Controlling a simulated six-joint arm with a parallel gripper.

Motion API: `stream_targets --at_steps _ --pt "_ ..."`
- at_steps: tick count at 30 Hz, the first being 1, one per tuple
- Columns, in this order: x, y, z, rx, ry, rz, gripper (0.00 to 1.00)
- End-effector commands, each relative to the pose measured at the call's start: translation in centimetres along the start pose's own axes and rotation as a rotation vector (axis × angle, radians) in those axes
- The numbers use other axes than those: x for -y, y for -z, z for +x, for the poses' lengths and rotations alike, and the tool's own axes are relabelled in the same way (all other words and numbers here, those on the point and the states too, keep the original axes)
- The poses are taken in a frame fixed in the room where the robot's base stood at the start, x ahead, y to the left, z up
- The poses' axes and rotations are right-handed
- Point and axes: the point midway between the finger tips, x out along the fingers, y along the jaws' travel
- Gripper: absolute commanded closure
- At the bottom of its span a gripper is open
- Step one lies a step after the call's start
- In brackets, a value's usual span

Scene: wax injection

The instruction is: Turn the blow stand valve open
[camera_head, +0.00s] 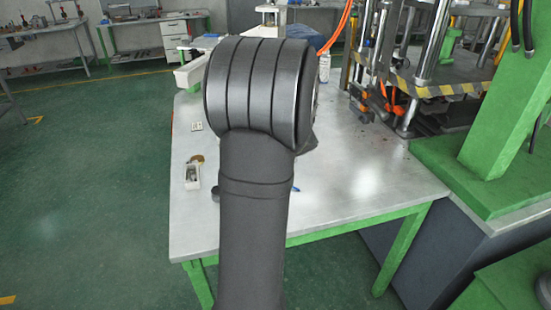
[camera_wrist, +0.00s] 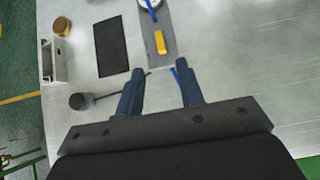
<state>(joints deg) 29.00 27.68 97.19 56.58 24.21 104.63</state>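The blow stand (camera_wrist: 154,24) shows in the wrist view as a narrow grey plate at the top centre. A yellow valve handle (camera_wrist: 160,42) sits on it, pointing roughly along the plate. A white round gauge (camera_wrist: 151,4) is partly cut off at the top edge. My gripper (camera_wrist: 159,78) has two blue fingers spread apart with nothing held between them. The fingertips are below the yellow handle in the picture, apart from it. In the head view my arm hides the valve and the gripper.
The metal table (camera_head: 365,190) carries a white box (camera_head: 192,177), also in the wrist view (camera_wrist: 59,62). A brass cap (camera_wrist: 62,26), a black pad (camera_wrist: 111,46) and a dark round piece (camera_wrist: 80,101) with a thin rod lie left of the stand. A press machine (camera_head: 420,85) stands at the back right.

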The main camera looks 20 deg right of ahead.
Motion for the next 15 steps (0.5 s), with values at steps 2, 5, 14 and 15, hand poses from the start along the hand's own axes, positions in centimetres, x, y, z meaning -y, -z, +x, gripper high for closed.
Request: stream_targets --at_steps 2,5,14,15 --pt "-0.1 0.1 1.6 -0.003 -0.002 -0.001 0.65" --pt "-0.1 0.1 3.3 -0.002 -0.002 -0.001 0.65" --pt "-0.1 0.1 8.2 -0.002 -0.001 -0.002 0.65" --pt "-0.1 0.0 8.6 -0.001 0.000 -0.002 0.65"
